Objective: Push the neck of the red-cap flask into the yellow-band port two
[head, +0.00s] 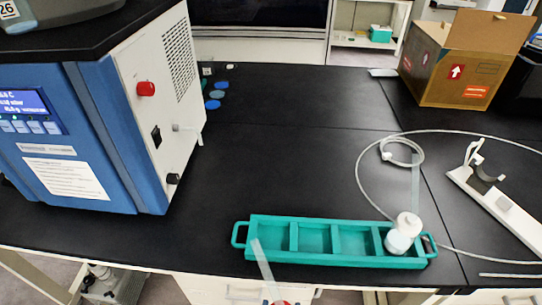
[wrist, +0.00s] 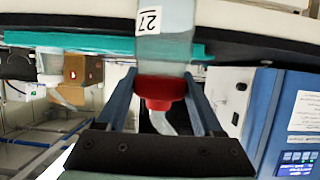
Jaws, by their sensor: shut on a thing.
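The red-cap flask shows in the wrist view, with its red cap (wrist: 160,88) between my gripper's (wrist: 162,95) two fingers, which are shut on it. Its clear body (wrist: 165,45) carries a label reading 27, upside down in that picture. A translucent bent neck (wrist: 163,122) sticks out from the cap. In the head view the neck (head: 264,262) rises at the bottom edge, in front of the teal rack, with only a bit of the red cap showing. My gripper's fingers are not clear there. I make out no yellow-band port in either view.
A blue and white freeze dryer (head: 105,115) stands at left. The teal rack (head: 310,260) holds a white-capped flask (head: 398,243) in its right compartment. A loose tube (head: 359,165), a white stand (head: 500,200) and a cardboard box (head: 450,70) are at right. The middle bench is clear.

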